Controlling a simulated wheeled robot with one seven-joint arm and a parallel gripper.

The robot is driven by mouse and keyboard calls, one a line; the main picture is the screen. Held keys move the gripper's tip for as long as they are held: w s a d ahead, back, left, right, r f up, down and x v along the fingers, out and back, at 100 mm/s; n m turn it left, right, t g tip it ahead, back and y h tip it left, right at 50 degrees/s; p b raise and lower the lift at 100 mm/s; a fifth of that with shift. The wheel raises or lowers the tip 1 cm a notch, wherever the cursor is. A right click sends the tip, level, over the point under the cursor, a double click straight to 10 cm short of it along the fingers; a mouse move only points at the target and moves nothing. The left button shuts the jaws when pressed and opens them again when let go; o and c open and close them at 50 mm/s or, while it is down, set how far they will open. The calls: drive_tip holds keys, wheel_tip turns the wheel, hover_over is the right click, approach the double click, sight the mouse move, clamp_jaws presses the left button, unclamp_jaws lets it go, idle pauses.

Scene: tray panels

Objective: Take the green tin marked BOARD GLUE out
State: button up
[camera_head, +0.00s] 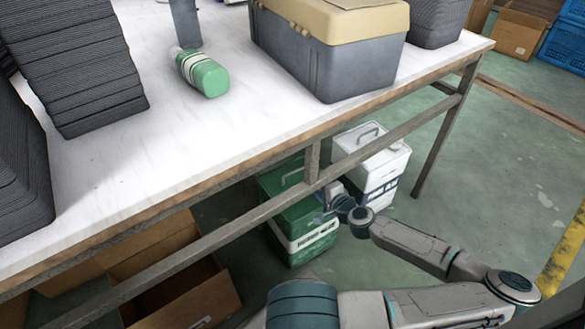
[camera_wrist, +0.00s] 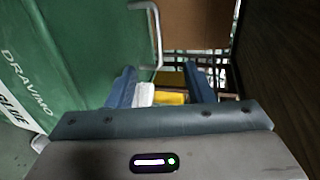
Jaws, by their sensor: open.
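A green tin (camera_head: 300,222) with a white label band stands on the floor under the table, partly behind the table's rail. Its lettering is too small to read in the head view. In the wrist view the green tin (camera_wrist: 75,60) fills the left side, with "DRAVIMO" and part of a label ending in "LUE" showing. Its pale wire handle (camera_wrist: 157,35) stands up near the middle. My gripper (camera_head: 335,200) is beside the tin, below the rail. In the wrist view my gripper (camera_wrist: 161,88) is open, its fingers just short of the handle. I see no contact.
A white tin (camera_head: 372,165) stands close behind and right of the green one. The table rail (camera_head: 240,217) and leg (camera_head: 447,125) bound the space. Open cardboard boxes (camera_head: 190,300) lie at left. A green bottle (camera_head: 204,74) and grey toolbox (camera_head: 325,65) are on the table.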

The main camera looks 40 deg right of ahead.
sight(297, 171)
drive_tip(key=x, duration=0.4)
drive_tip(key=b+x, duration=0.1)
drive_tip(key=x, duration=0.3)
drive_tip(key=a+x, duration=0.1)
drive_tip(key=x, duration=0.2)
drive_tip(key=shift+w+d+f, duration=0.15)
drive_tip(key=shift+w+f, duration=0.05)
drive_tip(key=shift+w, duration=0.25)
drive_tip(key=shift+c, duration=0.4)
clamp_jaws()
drive_tip(key=shift+r, duration=0.15)
